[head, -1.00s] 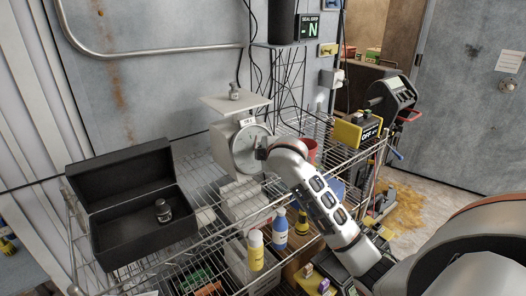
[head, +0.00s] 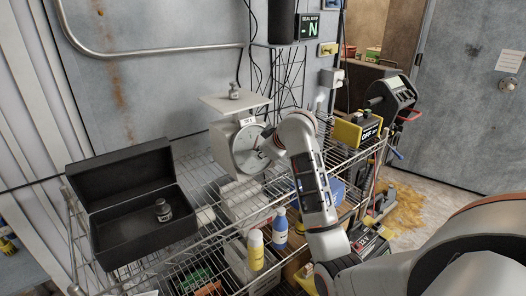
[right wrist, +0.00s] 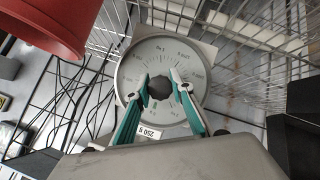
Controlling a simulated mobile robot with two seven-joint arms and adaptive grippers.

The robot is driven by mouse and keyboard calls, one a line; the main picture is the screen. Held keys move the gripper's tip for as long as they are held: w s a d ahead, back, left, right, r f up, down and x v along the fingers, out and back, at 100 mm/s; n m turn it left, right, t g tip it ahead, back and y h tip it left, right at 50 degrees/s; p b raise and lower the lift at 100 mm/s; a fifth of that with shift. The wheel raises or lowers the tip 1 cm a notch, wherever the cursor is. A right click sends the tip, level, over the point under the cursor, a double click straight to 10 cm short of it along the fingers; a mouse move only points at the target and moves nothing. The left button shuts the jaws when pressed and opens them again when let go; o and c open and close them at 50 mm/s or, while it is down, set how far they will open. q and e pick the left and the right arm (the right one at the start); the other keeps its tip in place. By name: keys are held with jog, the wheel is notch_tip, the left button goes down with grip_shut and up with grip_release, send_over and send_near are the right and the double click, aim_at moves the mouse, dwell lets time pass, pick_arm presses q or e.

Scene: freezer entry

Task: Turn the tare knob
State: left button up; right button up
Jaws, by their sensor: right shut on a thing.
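The white scale (head: 220,142) stands on the wire shelf, with a small metal weight (head: 234,91) on its top plate. Its round dial (head: 243,160) faces forward and is partly behind my right gripper. In the right wrist view the dial (right wrist: 133,62) appears upside down, with a dark tare knob (right wrist: 159,88) at its centre. My right gripper (right wrist: 160,84) is shut on the knob, one fingertip on each side. In the head view the right gripper (head: 266,145) is at the dial, its fingertips hard to make out. My left gripper is not in view.
An open black case (head: 130,238) with a weight (head: 163,210) in it is left of the scale. Yellow (head: 255,252) and blue (head: 280,230) bottles stand in front. A red container (right wrist: 45,22) is close by in the right wrist view. A yellow OFF box (head: 357,130) is on the right.

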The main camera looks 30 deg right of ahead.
jog(key=shift+f, duration=0.15)
dwell(0.3)
jog(key=o, duration=1.1)
jog(key=shift+o, duration=0.2)
jog(key=shift+s+r, duration=0.15)
jog(key=shift+r, duration=0.05)
jog(key=v, duration=1.1)
jog(key=shift+s+r, duration=0.25)
jog(key=shift+r, duration=0.05)
jog(key=shift+d, duration=0.1)
